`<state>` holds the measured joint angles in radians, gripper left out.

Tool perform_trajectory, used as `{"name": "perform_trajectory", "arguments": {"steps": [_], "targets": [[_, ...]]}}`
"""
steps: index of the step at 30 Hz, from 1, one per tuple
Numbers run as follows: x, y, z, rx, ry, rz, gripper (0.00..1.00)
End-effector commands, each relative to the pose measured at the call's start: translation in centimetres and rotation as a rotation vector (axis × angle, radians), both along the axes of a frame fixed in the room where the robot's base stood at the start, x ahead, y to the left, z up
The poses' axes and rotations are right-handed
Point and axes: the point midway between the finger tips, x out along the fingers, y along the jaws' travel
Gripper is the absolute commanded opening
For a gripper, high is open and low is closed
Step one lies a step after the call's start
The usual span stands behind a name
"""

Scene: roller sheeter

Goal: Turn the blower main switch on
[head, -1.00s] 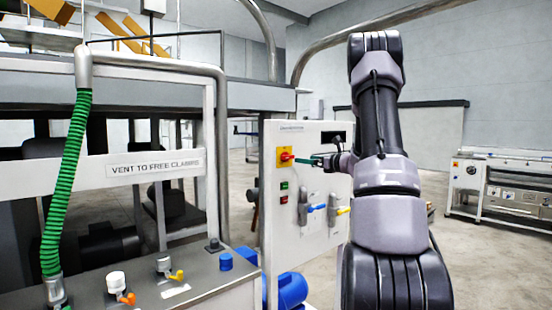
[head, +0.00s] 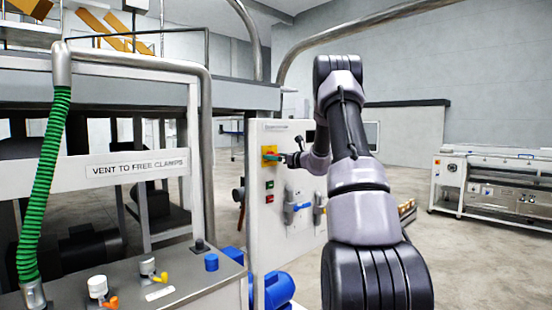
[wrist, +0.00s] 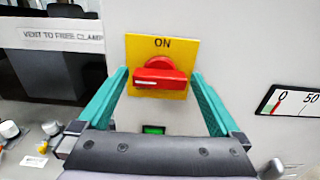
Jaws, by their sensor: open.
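The blower main switch is a red rotary knob (wrist: 160,74) on a yellow plate (wrist: 182,46) marked ON at its top. Its red handle lies roughly level, across the plate. In the head view the yellow plate (head: 269,149) is at the upper left of the white panel, with the knob largely hidden by my gripper. My gripper (wrist: 160,76) is open, its two teal fingers one to each side of the knob, and I see gaps between fingers and knob. In the head view my gripper (head: 282,158) is at the plate.
The white panel (head: 262,225) carries green and red buttons (head: 269,191) below the switch, plus blue (head: 297,207) and yellow handles to the right. A gauge (wrist: 292,100) is right of my fingers. A green hose (head: 45,185) stands left.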

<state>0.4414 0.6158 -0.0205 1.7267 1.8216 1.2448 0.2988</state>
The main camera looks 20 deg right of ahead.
Motion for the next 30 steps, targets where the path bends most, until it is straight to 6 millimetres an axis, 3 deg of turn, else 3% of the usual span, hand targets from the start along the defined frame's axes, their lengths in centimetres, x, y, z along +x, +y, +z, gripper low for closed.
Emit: {"name": "perform_trajectory", "arguments": {"steps": [4, 5, 10, 11, 20, 30], "targets": [[-0.01, 0.01, 0.0, 0.0, 0.0, 0.0, 1.0], [-0.01, 0.01, 0.0, 0.0, 0.0, 0.0, 0.92], [-0.03, 0.01, 0.0, 0.0, 0.0, 0.0, 0.27], [-0.02, 0.0, 0.0, 0.0, 0.0, 0.0, 0.24], [-0.04, -0.01, 0.0, 0.039, 0.014, 0.0, 0.24], [-0.02, -0.02, 0.0, 0.255, 0.092, 0.001, 0.24]]}}
